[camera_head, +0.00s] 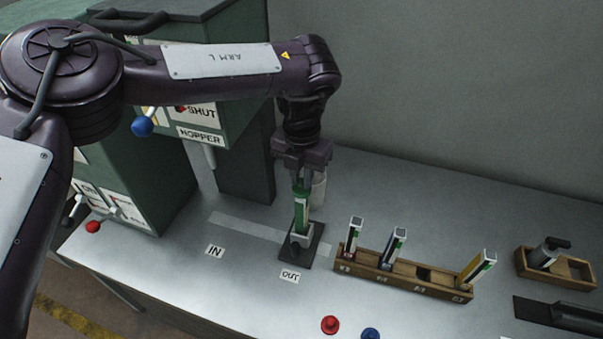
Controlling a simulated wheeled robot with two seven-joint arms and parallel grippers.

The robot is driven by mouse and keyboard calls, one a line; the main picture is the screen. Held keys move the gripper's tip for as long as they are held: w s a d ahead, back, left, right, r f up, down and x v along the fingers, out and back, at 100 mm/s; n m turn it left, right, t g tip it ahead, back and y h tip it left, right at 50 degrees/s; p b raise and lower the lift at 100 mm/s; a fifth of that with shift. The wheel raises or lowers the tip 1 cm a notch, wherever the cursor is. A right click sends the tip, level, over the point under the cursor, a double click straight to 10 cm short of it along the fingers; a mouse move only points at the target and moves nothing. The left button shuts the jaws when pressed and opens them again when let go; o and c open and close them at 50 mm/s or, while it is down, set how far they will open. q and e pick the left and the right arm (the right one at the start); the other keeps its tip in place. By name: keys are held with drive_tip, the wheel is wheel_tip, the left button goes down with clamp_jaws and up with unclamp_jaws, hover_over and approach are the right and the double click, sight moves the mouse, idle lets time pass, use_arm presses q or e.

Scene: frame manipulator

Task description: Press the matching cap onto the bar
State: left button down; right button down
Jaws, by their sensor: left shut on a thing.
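My left gripper (302,175) points down over the OUT spot and is shut on a green-and-white upright piece (301,208). The lower end of this piece is at a small grey holder (302,236) on a dark plate (296,255); I cannot tell whether it is seated there. One slot between the last two is empty. I cannot tell which part is cap or bar. My right gripper is not in view.
A green machine with a dark column (246,165) stands left, close to my arm. Red (330,325) and blue (370,334) knobs are at the front edge. A wooden box (572,271) sits far right.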

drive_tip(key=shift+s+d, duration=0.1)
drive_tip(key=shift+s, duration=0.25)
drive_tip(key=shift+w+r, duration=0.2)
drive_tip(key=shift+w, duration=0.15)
use_arm(q)
drive_tip(key=shift+p, duration=0.3)
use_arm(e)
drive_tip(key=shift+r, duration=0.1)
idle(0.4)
use_arm(q)
drive_tip(key=shift+f, duration=0.1)
idle(0.4)
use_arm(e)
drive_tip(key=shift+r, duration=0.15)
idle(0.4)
use_arm(q)
drive_tip(key=c, duration=0.8)
unclamp_jaws()
